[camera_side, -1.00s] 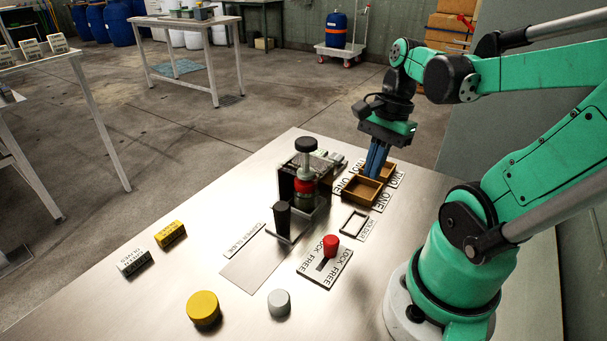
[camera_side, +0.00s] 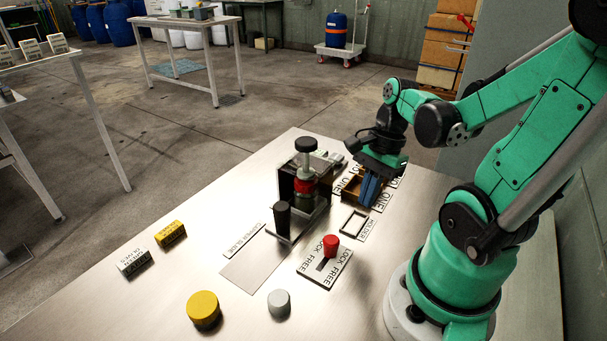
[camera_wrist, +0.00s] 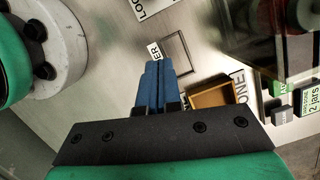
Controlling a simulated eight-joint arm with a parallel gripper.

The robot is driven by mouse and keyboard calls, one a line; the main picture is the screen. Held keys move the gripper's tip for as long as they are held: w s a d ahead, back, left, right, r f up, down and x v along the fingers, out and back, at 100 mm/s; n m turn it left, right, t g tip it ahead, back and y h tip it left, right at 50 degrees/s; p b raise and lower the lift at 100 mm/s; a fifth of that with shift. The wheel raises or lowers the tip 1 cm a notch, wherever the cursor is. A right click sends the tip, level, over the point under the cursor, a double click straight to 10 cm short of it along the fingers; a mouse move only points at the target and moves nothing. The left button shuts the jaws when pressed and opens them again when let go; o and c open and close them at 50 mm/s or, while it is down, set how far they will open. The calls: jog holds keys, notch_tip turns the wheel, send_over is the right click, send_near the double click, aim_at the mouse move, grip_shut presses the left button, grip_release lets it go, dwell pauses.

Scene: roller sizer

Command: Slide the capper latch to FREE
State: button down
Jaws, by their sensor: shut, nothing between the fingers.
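The capper latch is a red knob (camera_side: 330,244) on a plate (camera_side: 325,266) printed LOCK and FREE on both sides. The knob stands at the far end of a dark slot, on the side towards the arm's base and holder. A corner of a plate with LOCK lettering (camera_wrist: 143,8) shows at the top of the wrist view; the knob is not seen there. My gripper (camera_side: 370,204) is shut and empty, pointing down beside the wooden trays, behind and right of the latch. Its blue fingers (camera_wrist: 156,85) are together in the wrist view.
The capper (camera_side: 303,190) with its black-topped post stands left of the holder frame (camera_side: 354,222). Wooden trays (camera_wrist: 212,94) lie close to my fingers. A yellow cap (camera_side: 203,308), a grey cap (camera_side: 279,302) and two labelled blocks (camera_side: 133,261) lie towards the front left.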

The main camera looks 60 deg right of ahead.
aim_at(335, 244)
jog(key=x, duration=0.5)
jog(key=shift+w+a+r, duration=0.1)
jog(key=shift+w+a, duration=0.05)
jog(key=shift+a, duration=0.5)
jog(key=shift+w+a+r, duration=0.1)
jog(key=shift+w+a, duration=0.05)
jog(key=shift+a, duration=0.45)
jog(key=shift+w+a+r, duration=0.1)
jog(key=shift+w+a, duration=0.1)
jog(key=shift+a, duration=0.45)
jog(key=shift+a, duration=1.8)
jog(key=shift+d, duration=0.1)
jog(key=d, duration=0.2)
jog(key=s+d, duration=0.1)
jog(key=shift+d+f, duration=0.15)
jog(key=shift+d, duration=0.2)
jog(key=v, duration=1)
